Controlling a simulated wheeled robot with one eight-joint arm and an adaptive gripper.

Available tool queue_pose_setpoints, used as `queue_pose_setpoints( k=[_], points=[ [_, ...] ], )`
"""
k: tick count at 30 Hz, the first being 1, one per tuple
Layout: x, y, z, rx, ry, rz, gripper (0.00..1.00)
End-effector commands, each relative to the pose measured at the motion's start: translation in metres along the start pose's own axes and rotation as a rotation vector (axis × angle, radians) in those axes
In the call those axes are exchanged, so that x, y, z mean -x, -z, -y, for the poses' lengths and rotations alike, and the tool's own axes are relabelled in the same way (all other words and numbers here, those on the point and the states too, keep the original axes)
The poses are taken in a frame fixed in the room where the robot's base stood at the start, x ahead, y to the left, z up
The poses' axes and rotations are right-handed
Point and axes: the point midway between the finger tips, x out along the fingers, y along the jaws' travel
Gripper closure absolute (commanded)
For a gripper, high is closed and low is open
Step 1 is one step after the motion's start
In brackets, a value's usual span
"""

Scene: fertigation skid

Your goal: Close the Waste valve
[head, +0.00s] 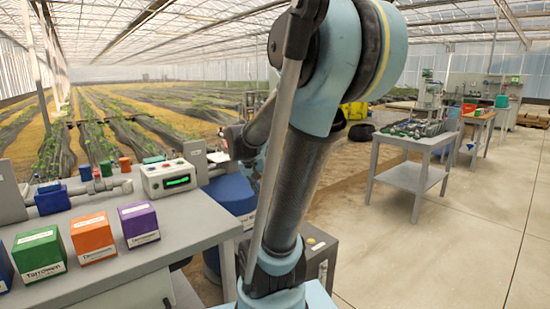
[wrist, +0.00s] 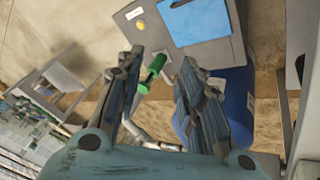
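A green handle (wrist: 152,72) shows in the wrist view, with a pale pipe (wrist: 150,138) below it. No label is readable there, so I cannot tell whether it is the Waste valve. My gripper (wrist: 161,60) is open, its two dark fingers spread with the green handle between them in the picture, nearer the left finger. I cannot tell whether the finger touches it. In the head view my arm hides the gripper and this handle.
A grey bench (head: 190,220) at left carries a control box (head: 167,178) with a green display and several coloured boxes, including a purple one (head: 139,223). A blue drum (head: 232,193) stands beside it. A grey table (head: 412,175) stands at right; the floor in front is clear.

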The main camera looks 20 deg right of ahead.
Motion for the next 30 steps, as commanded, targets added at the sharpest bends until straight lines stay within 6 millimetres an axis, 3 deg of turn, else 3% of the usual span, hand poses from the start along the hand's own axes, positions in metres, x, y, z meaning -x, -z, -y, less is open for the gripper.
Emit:
queue_pose_setpoints(
  k=[3,15,30],
  points=[
    [-0.004,0.039,0.0,-0.055,-0.061,-0.04,0.65],
    [-0.028,0.162,0.006,-0.242,-0.247,-0.214,0.65],
    [-0.077,0.292,0.042,-0.459,-0.409,-0.498,0.65]
  ],
)
